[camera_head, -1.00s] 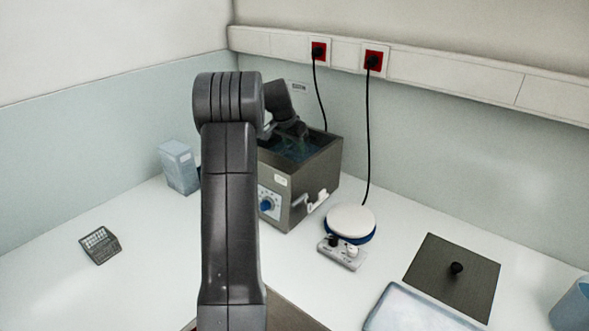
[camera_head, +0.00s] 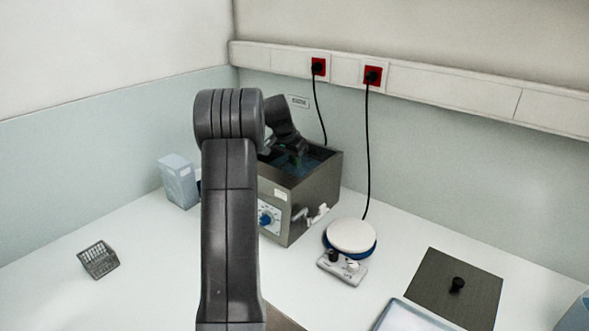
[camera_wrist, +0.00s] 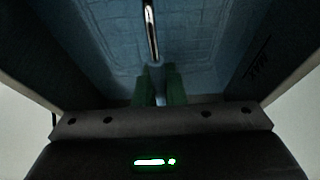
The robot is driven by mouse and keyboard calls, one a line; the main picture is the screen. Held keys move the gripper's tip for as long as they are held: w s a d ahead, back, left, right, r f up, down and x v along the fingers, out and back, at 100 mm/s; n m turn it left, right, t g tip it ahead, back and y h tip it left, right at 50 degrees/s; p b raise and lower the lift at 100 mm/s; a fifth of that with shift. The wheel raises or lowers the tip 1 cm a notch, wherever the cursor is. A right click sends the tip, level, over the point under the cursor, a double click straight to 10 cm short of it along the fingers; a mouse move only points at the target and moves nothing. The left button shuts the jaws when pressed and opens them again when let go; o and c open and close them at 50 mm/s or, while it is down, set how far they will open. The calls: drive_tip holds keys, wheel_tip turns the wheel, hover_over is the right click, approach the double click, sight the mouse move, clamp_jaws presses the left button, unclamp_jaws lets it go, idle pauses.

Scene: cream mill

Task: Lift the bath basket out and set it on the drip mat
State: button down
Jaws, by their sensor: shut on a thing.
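The water bath (camera_head: 310,203) is a grey metal box with a blue dial, standing in the back corner, and its top is open. My gripper (camera_wrist: 158,88) has green fingers and points down into the bath's blue interior. It is shut on a thin metal bar (camera_wrist: 151,30), apparently the bath basket's handle, running upward in the wrist view. The basket's body cannot be told clearly from the dark blue interior. In the head view my arm hides the bath's left side. A pale blue-edged flat piece (camera_head: 408,318), perhaps the drip mat, is cut off at the bottom right.
A stirrer plate (camera_head: 350,237) with a white top stands right of the bath. A dark lid (camera_head: 455,287) with a knob lies farther right. A small wire rack (camera_head: 99,260) lies at left, and a pale blue box (camera_head: 178,182) stands left of the bath. Black cables hang behind.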

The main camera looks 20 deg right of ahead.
wheel_tip(320, 180, up, 20)
drive_tip(key=p, duration=0.2)
drive_tip(key=shift+r, duration=0.25)
idle(0.4)
